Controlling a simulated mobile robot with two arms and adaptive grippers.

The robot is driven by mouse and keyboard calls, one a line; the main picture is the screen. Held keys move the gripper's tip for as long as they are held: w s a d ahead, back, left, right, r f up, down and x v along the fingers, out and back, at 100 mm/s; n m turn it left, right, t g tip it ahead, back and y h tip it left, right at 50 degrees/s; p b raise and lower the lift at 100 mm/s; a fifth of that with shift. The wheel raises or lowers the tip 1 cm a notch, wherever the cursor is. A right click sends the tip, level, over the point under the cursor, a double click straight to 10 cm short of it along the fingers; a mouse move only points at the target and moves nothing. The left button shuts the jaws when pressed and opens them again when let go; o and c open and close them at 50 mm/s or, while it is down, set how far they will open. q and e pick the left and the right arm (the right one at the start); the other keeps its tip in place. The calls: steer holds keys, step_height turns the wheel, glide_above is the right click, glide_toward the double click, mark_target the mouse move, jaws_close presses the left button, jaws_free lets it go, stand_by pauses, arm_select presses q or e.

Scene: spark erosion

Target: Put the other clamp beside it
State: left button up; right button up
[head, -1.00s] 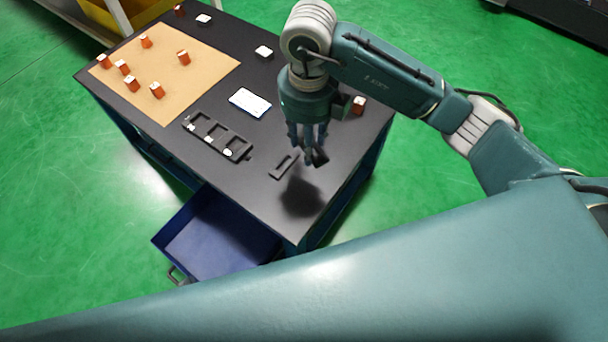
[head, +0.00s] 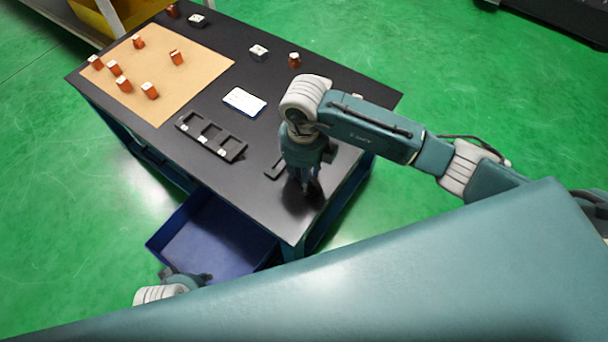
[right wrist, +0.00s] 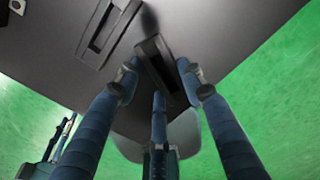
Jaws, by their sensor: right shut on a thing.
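One dark clamp (head: 274,170) lies flat on the black table top near its front right corner, partly hidden by my right gripper. The right wrist view shows it as a long slotted black piece (right wrist: 108,32). My right gripper (head: 305,194) points down just right of it, shut on the other clamp (right wrist: 158,60). The held clamp is apart from the lying one, roughly alongside it. I cannot tell whether it touches the table. My left gripper (head: 190,276) shows at the lower left, beside the blue drawer; its fingers are too unclear to read.
A black tray with compartments (head: 211,137) and a white tablet-like device (head: 244,101) lie left of the clamps. Several orange blocks stand on a tan mat (head: 195,85). An open blue drawer (head: 215,240) juts out below the table's front edge.

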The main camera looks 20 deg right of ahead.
arm_select(q)
steer(key=shift+r, duration=0.1)
arm_select(e)
steer(key=o, duration=1.4)
arm_select(q)
steer(key=shift+r, duration=0.2)
step_height(320, 180, down, 7)
steer(key=s+p, duration=0.1)
steer(key=p, duration=0.1)
steer(key=shift+s, duration=0.4)
arm_select(e)
step_height(320, 180, up, 12)
arm_select(q)
steer(key=shift+a, duration=0.1)
